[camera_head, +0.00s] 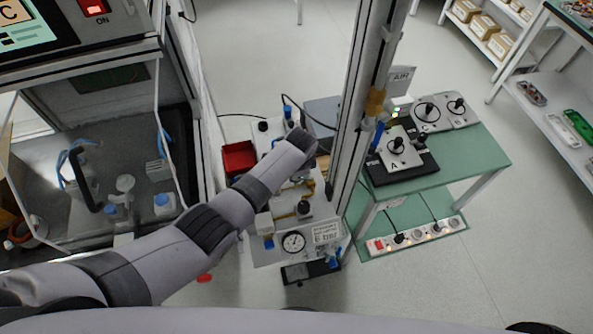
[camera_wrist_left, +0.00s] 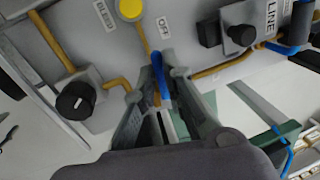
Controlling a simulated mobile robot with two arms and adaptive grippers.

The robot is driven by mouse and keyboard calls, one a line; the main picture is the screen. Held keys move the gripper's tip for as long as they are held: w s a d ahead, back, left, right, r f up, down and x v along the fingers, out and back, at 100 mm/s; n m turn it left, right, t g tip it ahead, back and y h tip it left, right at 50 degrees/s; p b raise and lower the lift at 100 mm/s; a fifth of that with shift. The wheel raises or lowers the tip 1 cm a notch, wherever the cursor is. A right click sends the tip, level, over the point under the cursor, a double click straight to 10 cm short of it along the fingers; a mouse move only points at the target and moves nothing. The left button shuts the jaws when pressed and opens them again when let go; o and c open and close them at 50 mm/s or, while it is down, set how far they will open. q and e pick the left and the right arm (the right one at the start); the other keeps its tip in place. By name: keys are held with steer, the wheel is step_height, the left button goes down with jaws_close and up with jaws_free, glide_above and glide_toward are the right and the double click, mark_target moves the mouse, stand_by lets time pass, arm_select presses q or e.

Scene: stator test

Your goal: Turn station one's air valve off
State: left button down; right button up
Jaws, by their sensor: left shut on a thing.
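In the left wrist view, a blue valve lever (camera_wrist_left: 157,68) stands on the grey panel (camera_wrist_left: 90,45), beside a small label that seems to read OFF. My left gripper (camera_wrist_left: 163,98) is shut on this lever, with a finger on each side of it. In the head view, my left arm reaches from the lower left over the valve panel (camera_head: 325,212). It hides the lever and the fingertips there. My right gripper is in neither view.
The panel carries a pressure gauge (camera_head: 293,242), black knobs (camera_wrist_left: 75,101), a yellow button (camera_wrist_left: 130,8) and brass pipes (camera_wrist_left: 220,66). A metal post (camera_head: 352,110) stands right of my wrist. A green table (camera_head: 470,160) with joystick boxes lies further right.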

arm_select(q)
steer(key=shift+s+n, duration=0.2)
steer(key=shift+n, duration=0.3)
steer(key=c, duration=1.7)
jaws_free()
steer(key=shift+o, duration=0.2)
step_height(320, 180, up, 12)
steer(key=s, duration=0.2)
steer(key=shift+s+d, duration=0.15)
steer(key=shift+d, duration=0.3)
steer(key=shift+f, duration=0.2)
